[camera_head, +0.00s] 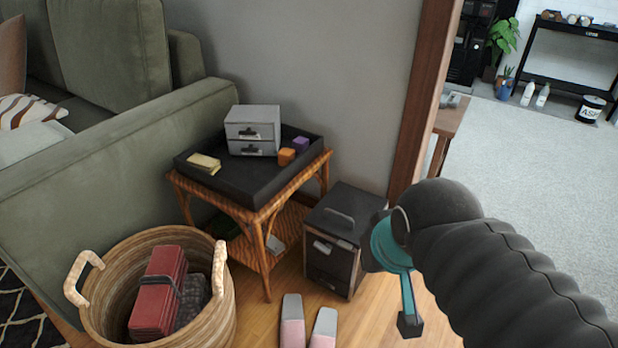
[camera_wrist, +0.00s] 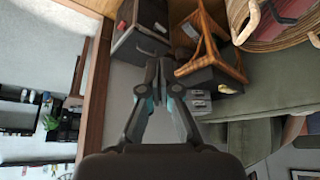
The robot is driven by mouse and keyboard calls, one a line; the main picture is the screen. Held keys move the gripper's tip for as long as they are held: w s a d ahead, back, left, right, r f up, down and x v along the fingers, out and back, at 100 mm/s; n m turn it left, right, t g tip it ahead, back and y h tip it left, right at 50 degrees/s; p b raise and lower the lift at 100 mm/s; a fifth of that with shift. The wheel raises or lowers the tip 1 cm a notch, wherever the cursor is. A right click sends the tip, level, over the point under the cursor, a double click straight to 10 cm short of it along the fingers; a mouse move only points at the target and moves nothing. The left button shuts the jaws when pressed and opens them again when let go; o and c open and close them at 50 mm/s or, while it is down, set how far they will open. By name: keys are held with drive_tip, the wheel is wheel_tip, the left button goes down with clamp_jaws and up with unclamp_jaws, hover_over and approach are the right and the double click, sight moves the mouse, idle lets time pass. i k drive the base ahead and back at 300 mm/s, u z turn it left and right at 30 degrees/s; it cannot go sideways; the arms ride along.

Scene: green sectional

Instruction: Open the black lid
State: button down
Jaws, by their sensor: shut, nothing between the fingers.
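The black lid (camera_head: 352,204) is the flat top of a small dark box (camera_head: 331,268) on the wooden floor. A raised handle (camera_head: 337,217) sits on it, and the lid lies closed. In the wrist view the box (camera_wrist: 131,45) is at the upper middle, beyond my fingertips. My gripper (camera_head: 410,326) shows in the head view right of the box, partly hidden by my arm. In the wrist view my gripper (camera_wrist: 158,72) has its fingertips together with nothing between them, apart from the lid.
A wicker side table (camera_head: 256,216) with a black tray (camera_head: 186,171) stands left of the box. A woven basket (camera_head: 217,318) and slippers (camera_head: 307,325) are on the floor in front. A wooden door frame (camera_head: 428,90) rises behind my arm. Carpet at right is mostly clear.

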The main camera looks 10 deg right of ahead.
sight(347, 210)
drive_tip(key=u, duration=2.25)
drive_tip(key=k, duration=0.75)
drive_tip(key=z, duration=1.3)
